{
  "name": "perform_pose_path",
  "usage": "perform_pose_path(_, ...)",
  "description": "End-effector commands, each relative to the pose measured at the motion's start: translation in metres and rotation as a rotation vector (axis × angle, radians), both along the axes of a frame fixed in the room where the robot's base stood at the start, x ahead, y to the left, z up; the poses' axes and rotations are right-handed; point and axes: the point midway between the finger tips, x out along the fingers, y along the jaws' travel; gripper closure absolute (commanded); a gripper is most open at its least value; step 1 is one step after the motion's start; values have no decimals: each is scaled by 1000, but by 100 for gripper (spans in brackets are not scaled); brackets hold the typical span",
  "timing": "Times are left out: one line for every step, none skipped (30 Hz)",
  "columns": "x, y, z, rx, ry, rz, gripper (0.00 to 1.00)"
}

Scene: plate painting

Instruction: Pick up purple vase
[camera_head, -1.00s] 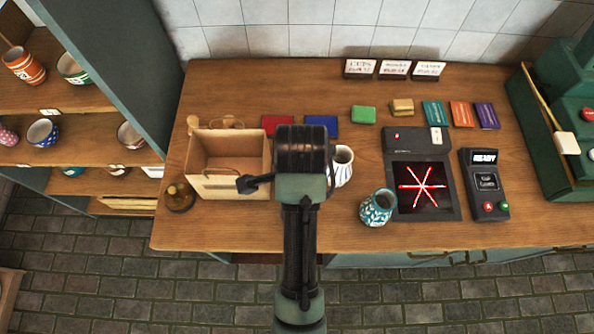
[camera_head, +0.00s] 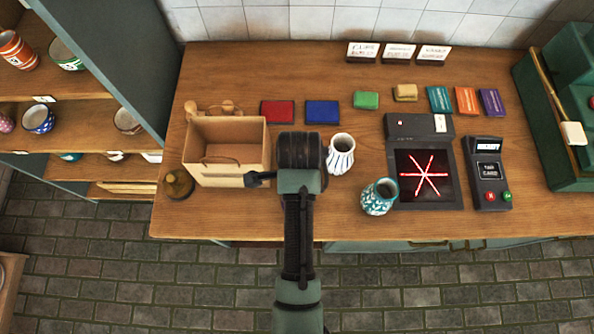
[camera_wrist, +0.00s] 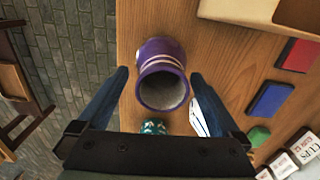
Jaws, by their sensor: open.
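The purple vase (camera_wrist: 160,58) has pale bands and shows in the wrist view, its dark open mouth facing the camera. My gripper (camera_wrist: 158,73) is open, with one finger on each side of the vase and visible gaps between. I cannot tell how far above the table the fingertips are. In the head view the vase is hidden behind my arm, and only one side of my gripper (camera_head: 262,178) shows.
A white striped vase (camera_head: 341,155) and a teal patterned vase (camera_head: 379,197) stand close on the right. A card reader (camera_head: 488,188) stands further right.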

Motion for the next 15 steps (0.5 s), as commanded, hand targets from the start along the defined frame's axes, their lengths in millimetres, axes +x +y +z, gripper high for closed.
perform_pose_path(-1,1,-5,0,5,0,0)
perform_pose_path(-1,2,-9,0,6,0,0)
perform_pose_path(-1,2,-14,0,6,0,0)
perform_pose_path(0,3,-18,0,5,0,0)
perform_pose_path(0,3,-23,0,5,0,0)
perform_pose_path(0,3,-29,0,4,-1,0)
perform_pose_path(0,3,-32,0,4,-1,0)
perform_pose_path(0,3,-35,0,3,-1,0)
perform_pose_path(0,3,-38,0,3,0,0)
perform_pose_path(0,3,-40,0,2,0,0)
perform_pose_path(0,3,-41,0,1,0,0)
perform_pose_path(0,3,-42,0,1,0,0)
perform_pose_path(1,3,-42,0,0,0,0)
perform_pose_path(1,3,-43,0,0,0,0)
perform_pose_path(1,3,-42,0,0,0,0)
